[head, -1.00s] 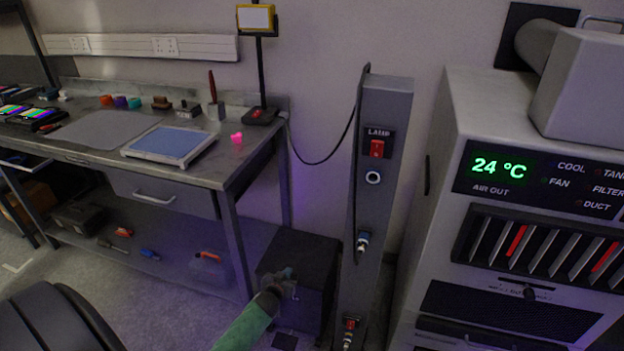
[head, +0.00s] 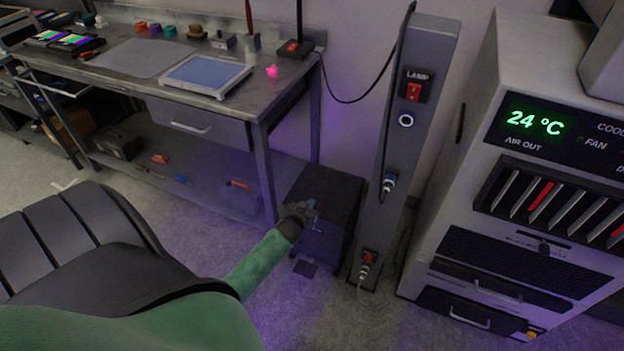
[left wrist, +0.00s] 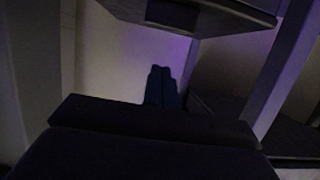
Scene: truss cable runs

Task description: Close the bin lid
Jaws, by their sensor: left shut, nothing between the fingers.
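The bin (head: 340,226) is a dark grey box on the floor, between the workbench and the grey column. Its lid (head: 334,184) looks flat and level on top; I cannot tell whether a small gap remains under it. My left gripper (head: 309,206) is shut and empty at the front left upper edge of the bin, hiding part of that edge. I cannot tell whether it touches the lid. In the left wrist view its dark closed fingers (left wrist: 162,88) show side by side. My right gripper is out of view.
The workbench (head: 150,77) stands at the left, with its leg (head: 264,175) close beside the bin. The lamp column (head: 415,130) stands right of the bin, and a grey cabinet (head: 480,225) is farther right. Open floor (head: 330,310) lies in front.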

